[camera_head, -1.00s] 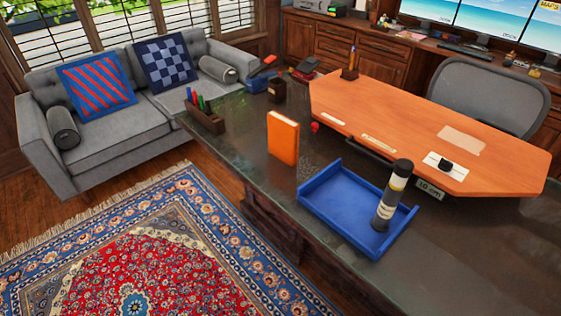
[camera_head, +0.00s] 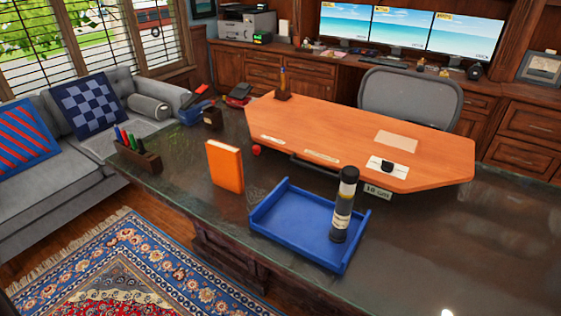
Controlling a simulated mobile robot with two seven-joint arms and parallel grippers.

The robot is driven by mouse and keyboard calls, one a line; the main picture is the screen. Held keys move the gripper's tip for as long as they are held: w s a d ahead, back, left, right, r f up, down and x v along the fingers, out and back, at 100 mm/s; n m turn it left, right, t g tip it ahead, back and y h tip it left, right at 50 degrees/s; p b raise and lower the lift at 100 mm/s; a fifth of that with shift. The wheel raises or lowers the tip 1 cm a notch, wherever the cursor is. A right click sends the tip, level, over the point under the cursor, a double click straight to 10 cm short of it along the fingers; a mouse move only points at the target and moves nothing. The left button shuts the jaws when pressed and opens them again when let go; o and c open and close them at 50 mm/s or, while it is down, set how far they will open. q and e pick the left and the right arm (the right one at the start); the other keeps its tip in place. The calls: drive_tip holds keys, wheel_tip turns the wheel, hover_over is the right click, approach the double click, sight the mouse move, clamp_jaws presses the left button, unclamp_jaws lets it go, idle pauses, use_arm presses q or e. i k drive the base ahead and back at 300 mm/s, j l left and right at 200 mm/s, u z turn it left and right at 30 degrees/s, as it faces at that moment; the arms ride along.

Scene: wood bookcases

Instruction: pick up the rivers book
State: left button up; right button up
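An orange book (camera_head: 225,166) stands upright on the dark desk, left of a blue tray. Its title cannot be read, so I cannot tell whether it is the rivers book. Neither of my grippers is in view.
The dark desk (camera_head: 420,240) also bears the blue tray (camera_head: 285,236) with a dark cylinder (camera_head: 343,205) upright in it, a pen holder (camera_head: 138,156), a small red ball (camera_head: 257,150) and an orange raised top (camera_head: 350,140). A grey sofa (camera_head: 60,190) and a patterned rug (camera_head: 130,270) lie left.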

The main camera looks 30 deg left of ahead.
sight(226, 160)
drive_tip(key=j+z, duration=0.3)
drive_tip(key=j, duration=0.2)
drive_tip(key=j+z, duration=0.3)
drive_tip(key=j, duration=0.2)
drive_tip(key=k+j+z, duration=0.1)
drive_tip(key=j+z, duration=0.2)
drive_tip(key=j, duration=0.15)
drive_tip(key=k+j+z, duration=0.1)
drive_tip(key=j+z, duration=0.2)
drive_tip(key=j, duration=0.2)
